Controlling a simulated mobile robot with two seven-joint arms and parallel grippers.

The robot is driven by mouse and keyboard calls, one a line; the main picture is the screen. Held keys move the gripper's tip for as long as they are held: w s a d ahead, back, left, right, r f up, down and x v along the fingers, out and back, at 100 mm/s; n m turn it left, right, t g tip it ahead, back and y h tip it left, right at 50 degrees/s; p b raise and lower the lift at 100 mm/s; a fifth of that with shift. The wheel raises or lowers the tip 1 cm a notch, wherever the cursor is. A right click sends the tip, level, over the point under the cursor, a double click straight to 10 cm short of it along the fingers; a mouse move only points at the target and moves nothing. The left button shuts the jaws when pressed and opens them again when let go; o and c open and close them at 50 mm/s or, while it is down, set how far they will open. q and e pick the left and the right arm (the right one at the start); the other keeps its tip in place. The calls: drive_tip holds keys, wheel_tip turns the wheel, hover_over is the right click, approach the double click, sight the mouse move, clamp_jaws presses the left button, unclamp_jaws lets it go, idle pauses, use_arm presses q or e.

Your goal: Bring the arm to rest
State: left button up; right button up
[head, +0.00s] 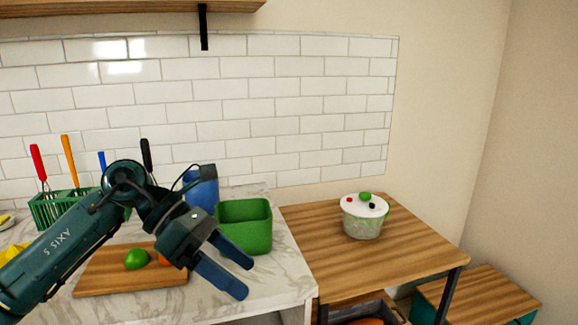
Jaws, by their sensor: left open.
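My left gripper (242,277) is open and empty. It hangs over the front right part of the marble counter (262,293), in front of the green bin (245,228). My left arm comes in from the left and crosses over the wooden cutting board (105,281). My right gripper does not show.
A lime (136,259) and a partly hidden orange item lie on the board. A green rack (48,211) with several coloured handles and a blue container (201,189) stand behind. A lidded pot (364,216) stands on the wooden table (415,255). A shelf (120,9) hangs above.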

use_arm(q)
drive_tip(key=s+d+n+t+h, duration=0.1)
drive_tip(key=s+d+n+h, duration=0.2)
drive_tip(key=d+n+h, duration=0.55)
drive_tip(key=w+a+f+n+t+y+p, duration=0.1)
drive_tip(key=a+f+n+t+y, duration=0.6)
drive_tip(key=n, duration=0.8)
drive_tip(key=w+a+f+n+t+y+p, duration=0.1)
drive_tip(key=a+f+n+t+y, duration=0.2)
drive_tip(key=f+n+t, duration=1.05)
drive_tip(key=s+a+f+n+g+y, duration=0.2)
drive_tip(key=s+f+n+g, duration=0.2)
drive_tip(key=s+f+n, duration=0.1)
drive_tip(key=s+a+f+n+g+y, duration=0.3)
drive_tip(key=s+f+n+g, duration=0.1)
drive_tip(key=s+f+n, duration=0.2)
drive_tip(key=s+f, duration=0.1)
drive_tip(key=s, duration=0.1)
drive_tip(key=shift+s+f+n+g, duration=0.2)
drive_tip(key=shift+s+n+g, duration=0.1)
drive_tip(key=shift+s+g, duration=0.05)
